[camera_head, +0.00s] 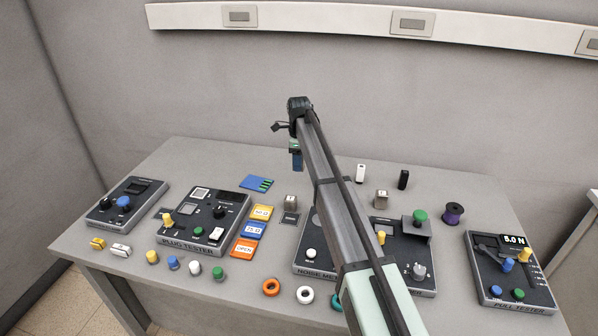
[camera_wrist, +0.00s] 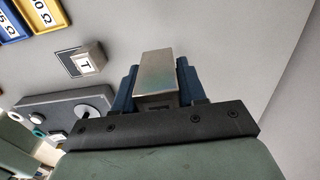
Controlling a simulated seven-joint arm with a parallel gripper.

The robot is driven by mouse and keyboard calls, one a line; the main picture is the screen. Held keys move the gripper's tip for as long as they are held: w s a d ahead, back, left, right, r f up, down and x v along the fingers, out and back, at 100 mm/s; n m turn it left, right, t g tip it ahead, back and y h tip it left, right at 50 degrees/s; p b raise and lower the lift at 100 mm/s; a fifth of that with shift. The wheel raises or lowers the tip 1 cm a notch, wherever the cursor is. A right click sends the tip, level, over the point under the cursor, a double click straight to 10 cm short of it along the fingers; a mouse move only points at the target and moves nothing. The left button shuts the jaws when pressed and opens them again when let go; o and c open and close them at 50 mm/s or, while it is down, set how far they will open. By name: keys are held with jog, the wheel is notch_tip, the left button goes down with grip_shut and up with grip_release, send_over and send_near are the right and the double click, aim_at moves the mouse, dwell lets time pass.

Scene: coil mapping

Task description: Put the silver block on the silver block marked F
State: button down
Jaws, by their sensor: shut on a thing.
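My gripper (camera_wrist: 158,88) is shut on a silver block (camera_wrist: 156,72) with its blue fingers on either side. A dark mark on its lower face is mostly hidden. In the head view my gripper (camera_head: 296,158) is raised above the back of the table, and the held block cannot be made out. A second silver block (camera_wrist: 88,61) stands on the table, apart from the held one; its label looks like a T. It seems to be the silver block (camera_head: 291,202) beside the cards. Another silver block (camera_head: 381,197) stands further right; its letter is too small to read.
The plug tester (camera_head: 183,237) and colored cards (camera_head: 254,229) lie left of my arm. The node meter (camera_head: 311,265) is partly behind my arm. White and black upright pieces (camera_head: 403,179), a purple spool (camera_head: 453,214) and the pull tester (camera_head: 510,290) are right. The back left is clear.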

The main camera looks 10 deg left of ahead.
jog(key=shift+w+d+r, duration=0.1)
jog(key=shift+r, duration=0.4)
jog(key=w+d+r+m, duration=0.1)
jog(key=w+d+r, duration=0.15)
jog(key=d, duration=0.55)
notch_tip(320, 180, up, 4)
send_over(383, 193)
jog(key=shift+n, duration=0.4)
jog(key=shift+f, duration=4.7)
jog(key=shift+f, duration=0.1)
